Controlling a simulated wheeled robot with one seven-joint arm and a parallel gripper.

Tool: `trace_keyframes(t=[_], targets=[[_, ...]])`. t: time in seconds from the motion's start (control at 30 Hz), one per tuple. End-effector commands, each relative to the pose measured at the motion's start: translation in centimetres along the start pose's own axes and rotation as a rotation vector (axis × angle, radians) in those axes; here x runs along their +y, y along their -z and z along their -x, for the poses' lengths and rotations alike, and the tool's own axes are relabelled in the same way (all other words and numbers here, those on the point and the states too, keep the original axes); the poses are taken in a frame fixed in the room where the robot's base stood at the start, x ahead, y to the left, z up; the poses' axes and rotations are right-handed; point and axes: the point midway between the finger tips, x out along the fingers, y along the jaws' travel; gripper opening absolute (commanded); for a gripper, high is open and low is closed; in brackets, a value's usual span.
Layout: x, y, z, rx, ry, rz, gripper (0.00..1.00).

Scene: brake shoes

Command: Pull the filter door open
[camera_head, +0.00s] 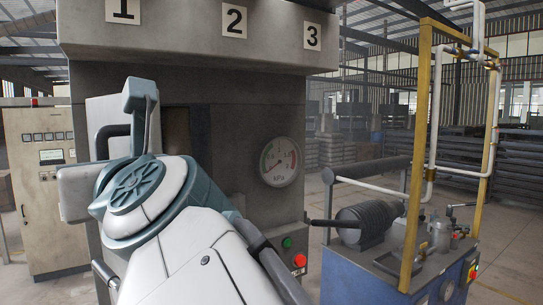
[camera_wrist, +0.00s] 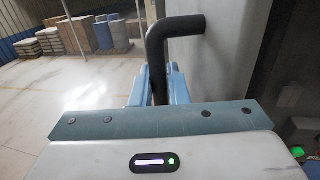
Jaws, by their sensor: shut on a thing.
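The filter door (camera_head: 98,112) is a pale grey panel on the front of the large grey cabinet, partly hidden behind my arm in the head view. A dark opening (camera_head: 178,130) shows beside it, so the door appears to stand ajar. Its bent black handle (camera_head: 103,138) is at the door's left side. In the wrist view the handle (camera_wrist: 156,45) runs down between the blue fingers of my gripper (camera_wrist: 157,88), which is shut on it. The door's face (camera_wrist: 218,50) is just right of the handle. In the head view my arm hides the fingertips.
The cabinet (camera_head: 250,120) carries a pressure gauge (camera_head: 279,161), a green button and a red button. A blue pump unit (camera_head: 350,275) with a yellow frame stands at right. A beige control cabinet (camera_head: 45,190) stands at left. Open floor (camera_wrist: 75,90) lies left of the door.

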Motion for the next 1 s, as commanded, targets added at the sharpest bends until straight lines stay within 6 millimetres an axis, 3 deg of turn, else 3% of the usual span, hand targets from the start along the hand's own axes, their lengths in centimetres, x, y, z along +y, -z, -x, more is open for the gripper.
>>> trace_keyframes(t=[0.47,0.5,0.53,1.0], targets=[[-1.4,-0.3,-0.3,-0.006,0.04,0.001,0.0],[-1.5,-0.3,-0.3,-0.007,0.04,0.001,0.17],[-1.5,-0.3,-0.3,-0.007,0.041,0.001,0.19],[-1.1,-0.1,0.2,-0.003,0.029,0.001,0.19]])
